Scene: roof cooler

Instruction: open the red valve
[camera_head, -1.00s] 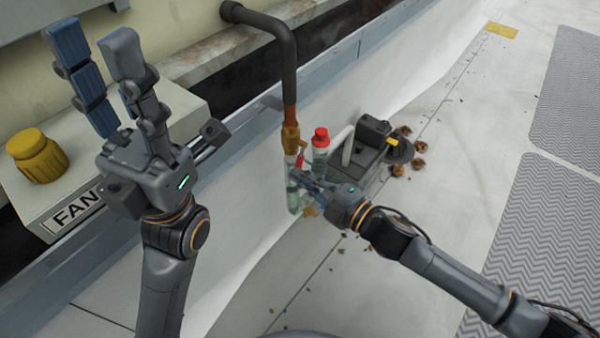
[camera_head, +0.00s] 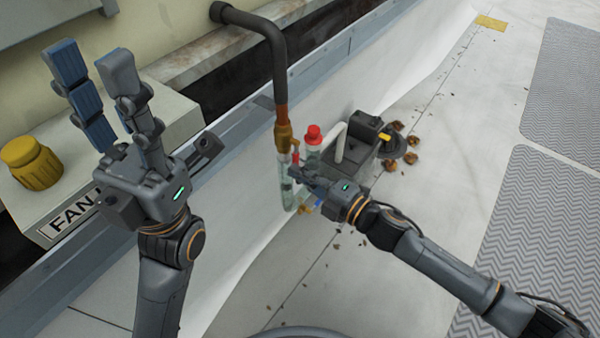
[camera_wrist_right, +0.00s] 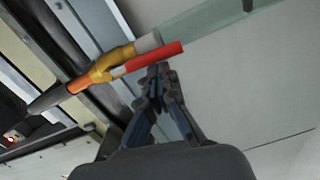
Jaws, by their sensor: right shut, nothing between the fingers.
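The red valve is a brass body (camera_head: 284,138) on the pipe with a short red lever (camera_head: 295,154). In the right wrist view the red lever (camera_wrist_right: 153,58) lies alongside the pipe, beside the brass body (camera_wrist_right: 112,64). My right gripper (camera_head: 294,172) is just below the lever in the head view. In the right wrist view its shut, empty fingertips (camera_wrist_right: 158,72) are right by the lever's free end; I cannot tell whether they touch. My left gripper (camera_head: 92,68) is raised at the left, fingers apart and empty, away from the valve.
A clear tube (camera_head: 288,190) continues below the valve. A fan box with a yellow knob (camera_head: 32,162) is at the left. Open floor lies to the right.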

